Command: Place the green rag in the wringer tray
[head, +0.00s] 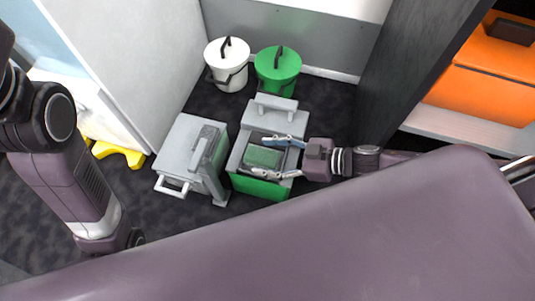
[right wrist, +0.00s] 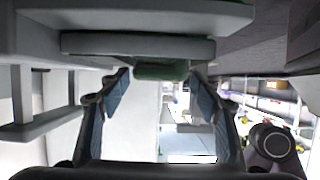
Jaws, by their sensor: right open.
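The green rag (head: 263,156) lies in the wringer tray (head: 240,157), the grey frame on top of a green bucket (head: 262,188). My right gripper (head: 260,157) comes in from the right and is open. Its two fingers lie on the far and near sides of the rag; I see no clear grip on it. In the right wrist view the rag (right wrist: 160,72) shows ahead between the open fingertips, against a grey slab (right wrist: 137,46). My left arm is at the left, but its gripper is hidden.
A second grey wringer unit (head: 187,152) with a handle stands just left of the bucket. A white lidded bucket (head: 228,65) and a green lidded bucket (head: 277,69) stand behind by the wall. A dark panel (head: 400,80) rises at the right. Dark floor lies between them.

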